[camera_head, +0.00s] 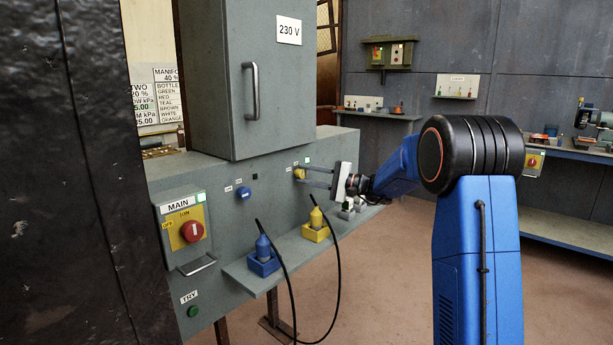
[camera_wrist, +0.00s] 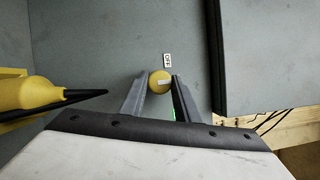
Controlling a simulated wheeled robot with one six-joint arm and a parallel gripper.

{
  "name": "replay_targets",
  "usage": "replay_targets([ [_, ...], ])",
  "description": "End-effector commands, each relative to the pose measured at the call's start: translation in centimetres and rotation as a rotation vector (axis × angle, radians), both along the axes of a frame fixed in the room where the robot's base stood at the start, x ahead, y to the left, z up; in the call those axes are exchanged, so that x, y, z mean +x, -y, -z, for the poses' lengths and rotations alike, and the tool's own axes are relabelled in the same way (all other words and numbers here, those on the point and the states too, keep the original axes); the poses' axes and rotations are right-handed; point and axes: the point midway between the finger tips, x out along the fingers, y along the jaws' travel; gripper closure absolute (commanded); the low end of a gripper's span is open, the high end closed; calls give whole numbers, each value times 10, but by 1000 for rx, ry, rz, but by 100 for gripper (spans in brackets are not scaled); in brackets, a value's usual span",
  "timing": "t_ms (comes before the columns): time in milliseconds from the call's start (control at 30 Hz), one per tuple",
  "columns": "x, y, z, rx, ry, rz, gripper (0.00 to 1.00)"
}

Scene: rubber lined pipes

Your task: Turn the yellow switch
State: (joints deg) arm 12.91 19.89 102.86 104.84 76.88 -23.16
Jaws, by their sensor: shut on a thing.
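The yellow switch (camera_head: 299,173) is a small round knob on the front of the grey panel, right of a blue knob (camera_head: 243,192). In the wrist view the yellow switch (camera_wrist: 160,82) shows between my two fingertips, with a pale mark across its face. My gripper (camera_head: 303,177) reaches the panel from the right, its fingers on either side of the switch and shut on it. The gripper also shows in the wrist view (camera_wrist: 160,84). A small white label (camera_wrist: 167,60) sits beside the switch.
A shelf below holds a yellow plug (camera_head: 316,220) and a blue plug (camera_head: 263,248) in sockets, with black cables hanging. A red main switch (camera_head: 192,231) is at the left. A grey cabinet (camera_head: 230,110) with a handle stands above the panel. Open floor lies in front.

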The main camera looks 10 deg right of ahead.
Motion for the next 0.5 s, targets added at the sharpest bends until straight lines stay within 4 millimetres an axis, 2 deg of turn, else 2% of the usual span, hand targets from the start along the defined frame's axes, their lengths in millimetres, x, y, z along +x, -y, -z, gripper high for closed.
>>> replay_targets([
  [500, 0, 1, 2, 40, -32, 3, 94],
])
